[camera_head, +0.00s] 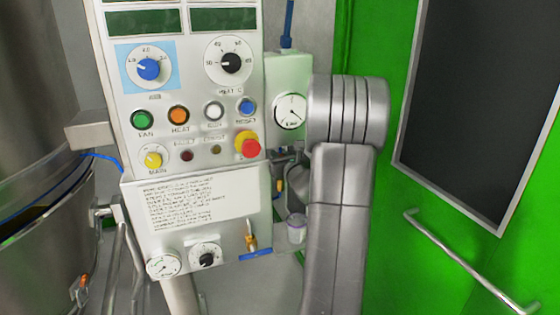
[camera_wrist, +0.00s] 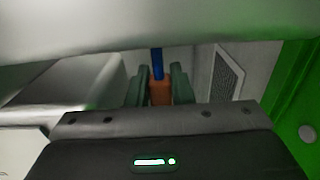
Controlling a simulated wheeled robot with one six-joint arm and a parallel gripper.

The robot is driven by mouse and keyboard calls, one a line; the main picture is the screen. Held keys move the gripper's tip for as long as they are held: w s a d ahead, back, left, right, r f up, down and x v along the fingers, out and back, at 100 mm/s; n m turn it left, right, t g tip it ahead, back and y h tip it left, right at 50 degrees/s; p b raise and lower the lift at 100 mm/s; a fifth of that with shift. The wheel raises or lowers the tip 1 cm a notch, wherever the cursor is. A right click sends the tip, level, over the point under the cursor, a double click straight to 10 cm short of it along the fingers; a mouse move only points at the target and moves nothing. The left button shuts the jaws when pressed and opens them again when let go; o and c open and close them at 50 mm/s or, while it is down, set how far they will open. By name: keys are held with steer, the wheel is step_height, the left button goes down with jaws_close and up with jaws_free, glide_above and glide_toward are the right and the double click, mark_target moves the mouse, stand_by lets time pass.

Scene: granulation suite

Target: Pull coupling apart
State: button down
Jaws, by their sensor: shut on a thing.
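In the wrist view, my gripper (camera_wrist: 160,74) has its two grey-green fingers closed on an orange coupling piece (camera_wrist: 160,94). A blue hose (camera_wrist: 157,60) runs up from the orange piece between the fingers. Whether the coupling's halves are joined or apart cannot be told. In the head view, my arm hides my gripper and the held piece.
A control panel (camera_head: 225,100) with knobs and buttons, including a red stop button (camera_head: 250,147), stands left of my arm. A pale green box with a gauge (camera_head: 290,111) is directly beside it. A green door with a rail (camera_head: 460,262) is at right; a steel vessel (camera_head: 35,150) is at left.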

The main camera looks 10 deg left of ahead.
steer(key=shift+r, duration=0.7)
steer(key=c, duration=1.3)
jaws_free()
steer(key=shift+s+d, duration=0.2)
steer(key=shift+s, duration=0.05)
steer(key=b+v, duration=0.1)
steer(key=v, duration=1.2)
steer(key=shift+s+d, duration=0.1)
